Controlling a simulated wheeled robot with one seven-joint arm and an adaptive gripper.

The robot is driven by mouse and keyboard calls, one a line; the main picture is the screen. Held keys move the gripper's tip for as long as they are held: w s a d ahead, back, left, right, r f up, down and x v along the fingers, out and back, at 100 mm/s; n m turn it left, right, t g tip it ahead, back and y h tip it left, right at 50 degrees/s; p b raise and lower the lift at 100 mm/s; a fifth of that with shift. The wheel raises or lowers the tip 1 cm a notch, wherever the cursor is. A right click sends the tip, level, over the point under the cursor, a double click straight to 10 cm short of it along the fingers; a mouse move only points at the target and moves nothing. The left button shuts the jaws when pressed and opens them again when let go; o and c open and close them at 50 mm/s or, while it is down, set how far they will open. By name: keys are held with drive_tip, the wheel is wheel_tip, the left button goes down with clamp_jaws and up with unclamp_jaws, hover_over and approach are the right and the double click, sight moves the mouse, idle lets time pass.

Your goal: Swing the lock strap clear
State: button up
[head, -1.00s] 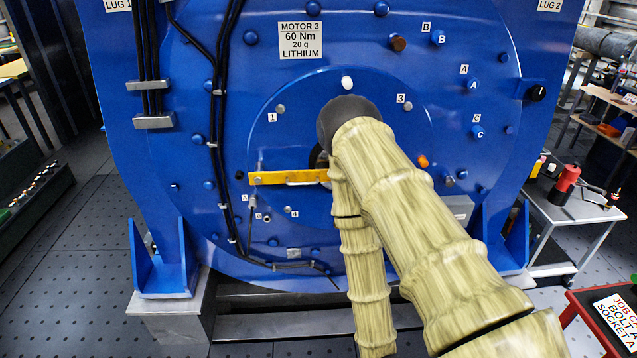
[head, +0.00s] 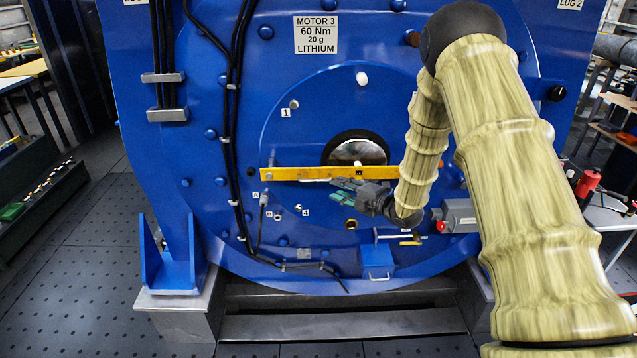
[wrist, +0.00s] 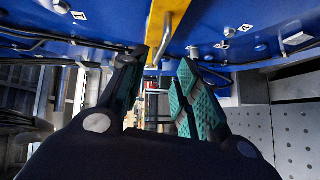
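The lock strap is a yellow bar (head: 290,174) lying level across the blue motor face, in front of the dark round centre opening (head: 357,150). A slim grey handle (head: 316,181) runs along its lower edge. My gripper (head: 342,184) is just below the strap, right of the handle, pointing left. In the wrist view the strap (wrist: 170,18) runs down from the top edge towards the space between my fingertips (wrist: 161,62). The fingers are apart, with green ribbed pads, and nothing is visibly clamped. I cannot tell whether a finger touches the strap or handle.
Black cables (head: 232,130) run down the motor's left side. A grey box with a red knob (head: 458,216) and a blue bracket (head: 378,262) sit below right of the centre. Small numbered bolts surround the opening. The floor at left (head: 80,270) is clear.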

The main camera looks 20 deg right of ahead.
sight(318, 181)
drive_tip(key=p+x, duration=0.2)
drive_tip(key=x, duration=0.7)
drive_tip(key=shift+w+a+p, duration=0.1)
drive_tip(key=shift+w+p, duration=0.15)
drive_tip(key=shift+p, duration=0.05)
clamp_jaws()
